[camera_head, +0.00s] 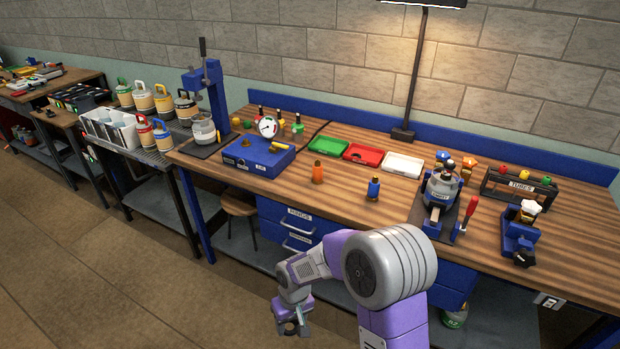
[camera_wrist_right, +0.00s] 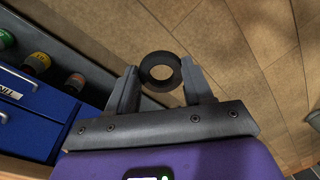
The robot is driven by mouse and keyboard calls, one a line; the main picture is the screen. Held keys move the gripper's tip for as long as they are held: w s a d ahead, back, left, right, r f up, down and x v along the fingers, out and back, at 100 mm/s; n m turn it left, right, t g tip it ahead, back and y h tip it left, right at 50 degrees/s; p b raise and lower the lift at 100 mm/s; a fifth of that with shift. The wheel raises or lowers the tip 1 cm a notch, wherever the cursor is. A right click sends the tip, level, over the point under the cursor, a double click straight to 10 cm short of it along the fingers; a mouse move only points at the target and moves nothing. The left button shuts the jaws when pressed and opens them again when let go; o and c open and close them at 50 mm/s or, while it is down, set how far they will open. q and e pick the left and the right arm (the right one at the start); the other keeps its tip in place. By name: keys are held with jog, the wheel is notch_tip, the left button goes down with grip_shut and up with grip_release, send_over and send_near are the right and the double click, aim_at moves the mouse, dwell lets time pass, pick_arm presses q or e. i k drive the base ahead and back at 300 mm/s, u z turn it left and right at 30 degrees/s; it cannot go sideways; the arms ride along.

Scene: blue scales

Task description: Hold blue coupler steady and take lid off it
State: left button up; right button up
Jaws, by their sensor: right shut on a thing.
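A small blue fitting (camera_head: 374,190), which looks like the blue coupler, stands upright on the workbench near its front edge. Its narrow top is too small to make out, so I cannot tell whether a lid is on it. My right gripper (camera_head: 292,326) hangs in front of the bench, below the tabletop and well away from the coupler. It is shut on a black ring (camera_wrist_right: 161,72), held between its fingertips in the right wrist view. My left gripper is not in view.
An orange fitting (camera_head: 318,173) stands left of the blue one. Green (camera_head: 328,146), red (camera_head: 361,153) and white (camera_head: 403,165) trays lie behind. A blue box (camera_head: 258,158) with a gauge is at left, a clamping fixture (camera_head: 440,190) at right. Drawers (camera_head: 300,229) sit under the bench.

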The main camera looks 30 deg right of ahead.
aim_at(372, 195)
jog(key=z, duration=0.05)
jog(key=i, duration=0.9)
jog(key=z, duration=1.05)
jog(key=i, duration=0.45)
jog(key=z, duration=0.45)
